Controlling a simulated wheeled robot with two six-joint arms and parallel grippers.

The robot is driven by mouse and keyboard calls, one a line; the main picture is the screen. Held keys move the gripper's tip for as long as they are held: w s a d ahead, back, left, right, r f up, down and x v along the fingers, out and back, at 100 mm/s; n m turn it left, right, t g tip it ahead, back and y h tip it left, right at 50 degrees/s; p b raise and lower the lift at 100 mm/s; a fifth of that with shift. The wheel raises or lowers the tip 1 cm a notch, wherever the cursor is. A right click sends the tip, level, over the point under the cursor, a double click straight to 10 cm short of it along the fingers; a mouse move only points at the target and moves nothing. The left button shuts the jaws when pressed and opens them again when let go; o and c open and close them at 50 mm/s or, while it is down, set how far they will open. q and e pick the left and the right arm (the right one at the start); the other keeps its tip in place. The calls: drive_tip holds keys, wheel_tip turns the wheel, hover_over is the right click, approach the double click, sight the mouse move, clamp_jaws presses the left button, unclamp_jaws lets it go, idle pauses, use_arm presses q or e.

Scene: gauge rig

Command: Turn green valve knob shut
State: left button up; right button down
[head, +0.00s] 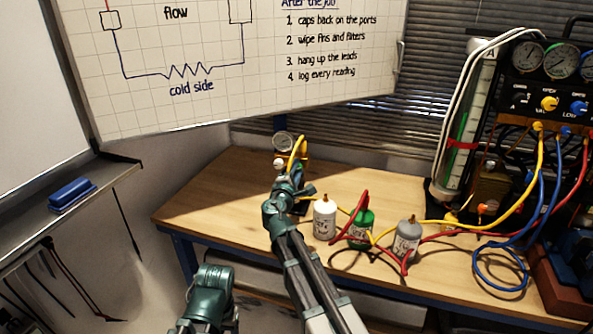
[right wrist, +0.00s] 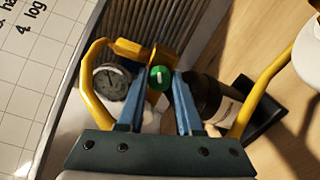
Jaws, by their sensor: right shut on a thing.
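The green valve knob (right wrist: 160,77) with a pale mark on its face shows in the right wrist view, on a yellow valve body (right wrist: 152,98). My right gripper (right wrist: 159,75) is shut on the knob, one blue finger on each side. In the head view my right arm reaches over the bench to the valve, and its wrist hides the knob. A round gauge (head: 283,142) stands behind the wrist; it also shows left of the fingers in the right wrist view (right wrist: 110,82). My left gripper is not in view.
White (head: 324,220), green (head: 361,228) and grey (head: 407,240) bottles with yellow and red hoses stand right of my arm on the wooden bench (head: 200,205). A gauge panel (head: 545,85) with hoses is at the right. The bench's left end is clear.

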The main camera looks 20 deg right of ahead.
drive_tip(key=m, duration=0.5)
drive_tip(key=shift+s, duration=0.1)
idle(0.5)
drive_tip(key=c, duration=0.6)
unclamp_jaws()
drive_tip(key=shift+o, duration=0.2)
drive_tip(key=v, duration=1.3)
drive_tip(key=shift+s+a, duration=0.2)
drive_tip(key=shift+s, duration=0.1)
